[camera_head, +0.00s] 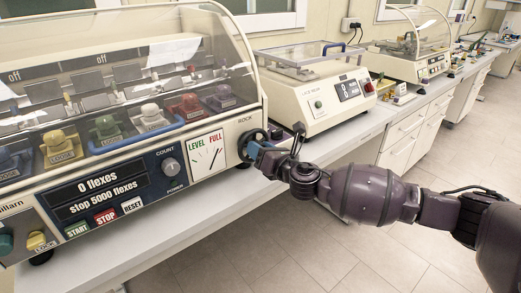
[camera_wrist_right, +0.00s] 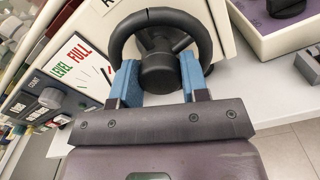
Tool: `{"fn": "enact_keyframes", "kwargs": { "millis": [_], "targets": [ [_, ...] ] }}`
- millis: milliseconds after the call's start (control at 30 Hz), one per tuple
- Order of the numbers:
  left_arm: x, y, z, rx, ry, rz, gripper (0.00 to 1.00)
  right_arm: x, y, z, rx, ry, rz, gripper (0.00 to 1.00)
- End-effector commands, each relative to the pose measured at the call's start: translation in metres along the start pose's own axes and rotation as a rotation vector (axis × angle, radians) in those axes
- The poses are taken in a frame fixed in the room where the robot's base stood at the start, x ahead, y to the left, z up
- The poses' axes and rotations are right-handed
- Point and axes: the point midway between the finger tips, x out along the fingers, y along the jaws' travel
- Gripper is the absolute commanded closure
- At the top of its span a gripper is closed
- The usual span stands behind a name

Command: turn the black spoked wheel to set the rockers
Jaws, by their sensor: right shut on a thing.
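The black spoked wheel (camera_head: 247,135) is on the right end of the cream flexing machine (camera_head: 222,125). In the right wrist view the wheel (camera_wrist_right: 158,16) fills the top middle, with its round hub facing the camera. My right gripper (camera_head: 264,155) is at the wheel. Its blue fingers (camera_wrist_right: 158,72) sit on either side of the hub, shut on the wheel. The rockers are hard to make out under the clear cover (camera_head: 120,55). My left gripper is not in view.
The display (camera_head: 95,189) reads "0 flexes" and "stop 5000 flexes". START, STOP and RESET buttons (camera_head: 105,216) are below it. A second cream machine (camera_head: 315,95) stands behind on the white bench. The floor (camera_head: 300,255) in front is clear.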

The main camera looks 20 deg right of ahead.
Motion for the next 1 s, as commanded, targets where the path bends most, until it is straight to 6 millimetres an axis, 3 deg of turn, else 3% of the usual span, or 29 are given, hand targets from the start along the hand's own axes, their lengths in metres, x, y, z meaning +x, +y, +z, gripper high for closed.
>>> {"fn": "enact_keyframes", "kwargs": {
  "millis": [367,1000],
  "targets": [
    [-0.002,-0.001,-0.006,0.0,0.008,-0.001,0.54,-0.001,0.0,0.001,0.089,0.0,-0.001,0.82],
    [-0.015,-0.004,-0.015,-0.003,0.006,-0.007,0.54,0.0,-0.001,0.001,0.617,-0.001,-0.001,0.82]
  ]
}}
